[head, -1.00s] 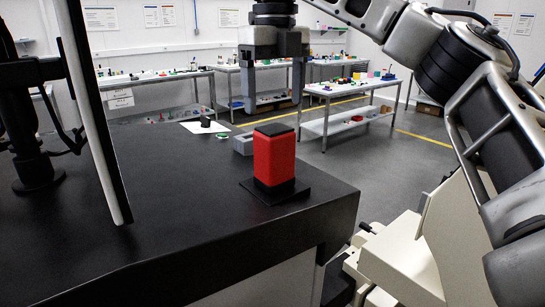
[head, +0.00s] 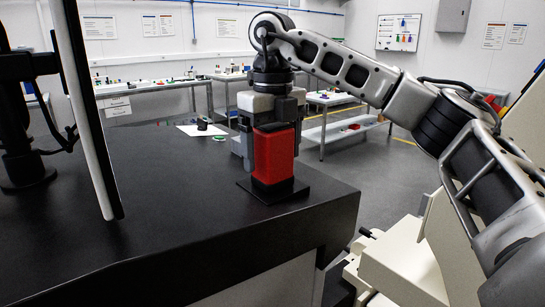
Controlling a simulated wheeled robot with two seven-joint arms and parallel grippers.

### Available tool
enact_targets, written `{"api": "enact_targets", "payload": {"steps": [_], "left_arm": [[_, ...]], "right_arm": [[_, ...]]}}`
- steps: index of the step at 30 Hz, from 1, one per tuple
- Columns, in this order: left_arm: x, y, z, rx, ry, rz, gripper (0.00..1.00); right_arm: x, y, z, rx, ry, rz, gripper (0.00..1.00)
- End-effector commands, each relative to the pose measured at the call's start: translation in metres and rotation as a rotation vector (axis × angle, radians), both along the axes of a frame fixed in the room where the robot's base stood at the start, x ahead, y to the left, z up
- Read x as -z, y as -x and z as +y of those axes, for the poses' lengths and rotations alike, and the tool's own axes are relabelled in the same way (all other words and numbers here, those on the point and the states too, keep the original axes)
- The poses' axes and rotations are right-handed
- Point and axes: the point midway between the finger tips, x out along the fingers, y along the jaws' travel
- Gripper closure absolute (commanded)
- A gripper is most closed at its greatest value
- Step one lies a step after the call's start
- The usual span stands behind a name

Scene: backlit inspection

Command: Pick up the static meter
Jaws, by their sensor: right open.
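The static meter appears to be the red upright block (head: 274,155) with a black lower part, standing on a black square plate (head: 296,193) near the right corner of the dark bench. My right gripper (head: 272,148) points down over it, open. One finger is beside its left side and the other is at its right, partly hidden behind it. The block's top is covered by the gripper. Whether the fingers touch it I cannot tell. My left gripper is not in view.
The dark bench top (head: 150,215) is clear to the left of the block. A white sheet (head: 190,130) with a small black object (head: 202,124) lies at the bench's back. A black stand (head: 22,150) is at far left. Loaded tables (head: 340,130) stand behind.

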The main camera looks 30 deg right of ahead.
Motion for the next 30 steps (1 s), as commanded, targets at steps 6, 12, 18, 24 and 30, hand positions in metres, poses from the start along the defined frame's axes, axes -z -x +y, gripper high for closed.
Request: {"api": "enact_targets", "payload": {"steps": [6,12,18,24,30], "left_arm": [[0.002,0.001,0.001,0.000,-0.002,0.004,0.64],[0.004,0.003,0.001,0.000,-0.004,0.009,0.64],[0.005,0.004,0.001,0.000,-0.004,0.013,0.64],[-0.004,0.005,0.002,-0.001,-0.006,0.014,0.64],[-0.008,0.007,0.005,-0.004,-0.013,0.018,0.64]], "right_arm": [[0.000,0.000,0.000,0.000,0.000,0.000,0.57],[-0.001,0.000,0.000,0.000,0.000,-0.001,0.73],[-0.008,-0.001,0.001,0.000,-0.001,-0.004,0.73],[-0.048,-0.001,0.001,0.000,0.001,-0.005,0.73],[-0.085,-0.001,0.000,0.001,0.001,-0.004,0.73]]}}
